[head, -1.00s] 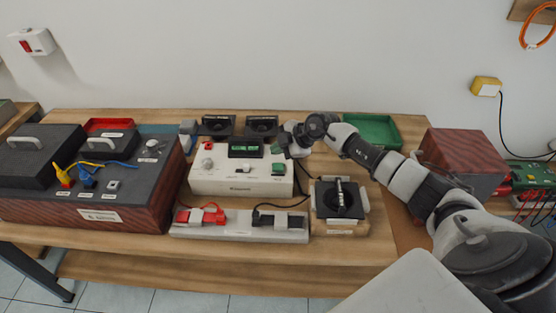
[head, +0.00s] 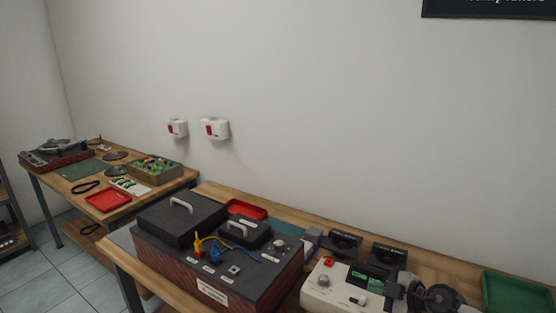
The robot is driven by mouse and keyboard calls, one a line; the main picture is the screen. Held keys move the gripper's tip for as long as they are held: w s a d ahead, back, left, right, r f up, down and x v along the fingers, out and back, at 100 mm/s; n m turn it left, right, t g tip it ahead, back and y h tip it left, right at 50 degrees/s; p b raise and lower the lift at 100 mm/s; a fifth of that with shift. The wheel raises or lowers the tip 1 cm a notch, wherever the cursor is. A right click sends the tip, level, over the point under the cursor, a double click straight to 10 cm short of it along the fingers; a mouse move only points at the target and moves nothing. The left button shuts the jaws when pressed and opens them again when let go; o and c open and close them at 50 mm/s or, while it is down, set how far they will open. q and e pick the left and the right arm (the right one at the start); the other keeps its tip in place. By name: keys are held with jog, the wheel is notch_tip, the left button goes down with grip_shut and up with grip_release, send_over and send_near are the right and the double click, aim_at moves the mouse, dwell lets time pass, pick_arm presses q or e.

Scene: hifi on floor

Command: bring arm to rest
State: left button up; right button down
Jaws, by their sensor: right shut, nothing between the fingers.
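My right gripper (head: 397,291) is at the bottom right of the head view, shut and empty. It is in front of the right end of the white control box (head: 325,292), which has a red button, a dial and a green display. I cannot tell whether it touches the box. My right wrist (head: 436,297) shows beside it, and the rest of that arm is cut off by the bottom edge. My left gripper is not in view.
Two black speaker-like units (head: 345,243) stand behind the white box. A green tray (head: 518,293) lies right of my wrist. A dark-topped wooden console (head: 205,262) fills the bench's left. Another table (head: 135,203) with a turntable (head: 55,152) stands far left.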

jog(key=s+a+r+m+t+h, duration=0.4)
jog(key=s+a+m+t, duration=0.2)
jog(key=m+t, duration=0.3)
jog(key=s+d+f+m+g+h, duration=0.2)
jog(key=s+f+m+g+h, duration=0.15)
jog(key=s, duration=0.25)
jog(key=s+d+f+m+g+h, duration=0.2)
jog(key=s+f+m+g+h, duration=0.15)
jog(key=s, duration=0.25)
jog(key=s+a+f+g+y, duration=0.15)
jog(key=s+g, duration=0.25)
jog(key=s, duration=0.5)
jog(key=s+a+f+g+y, duration=0.1)
jog(key=s+a+f+g, duration=0.25)
jog(key=s, duration=0.55)
notch_tip(320, 180, down, 24)
jog(key=n+g, duration=0.1)
jog(key=g, duration=0.1)
jog(key=s+d+f, duration=0.2)
jog(key=s+f, duration=0.6)
jog(key=s+d+f+g, duration=0.1)
jog(key=s+f, duration=0.7)
jog(key=f, duration=0.1)
jog(key=shift+s+d, duration=0.15)
jog(key=shift+d, duration=0.2)
